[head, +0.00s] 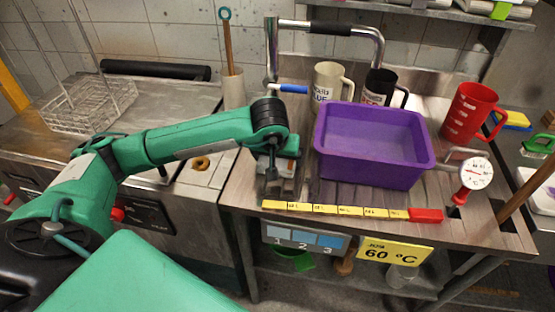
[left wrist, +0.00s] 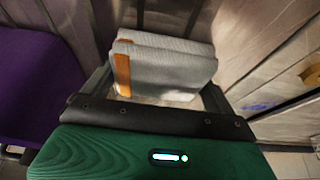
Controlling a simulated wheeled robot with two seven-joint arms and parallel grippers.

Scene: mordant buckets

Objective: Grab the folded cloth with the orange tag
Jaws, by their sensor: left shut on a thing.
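The folded cloth (left wrist: 178,66) is grey, in stacked folds, with an orange tag (left wrist: 122,75) at its left end in the left wrist view. My left gripper (left wrist: 160,85) has one finger at each end of the cloth and is shut on it. In the head view my left gripper (head: 272,180) points down over the left part of the steel counter, left of the purple tub (head: 372,172). There the cloth is mostly hidden behind the gripper. I cannot tell whether the cloth still touches the counter. My right gripper is not in view.
A yellow strip with a red end (head: 425,215) runs along the counter's front edge. A white jug (head: 328,85), a dark jug (head: 377,88) and a red jug (head: 468,110) stand around the tub. A dial thermometer (head: 476,173) is at the right. A wire basket (head: 88,103) sits far left.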

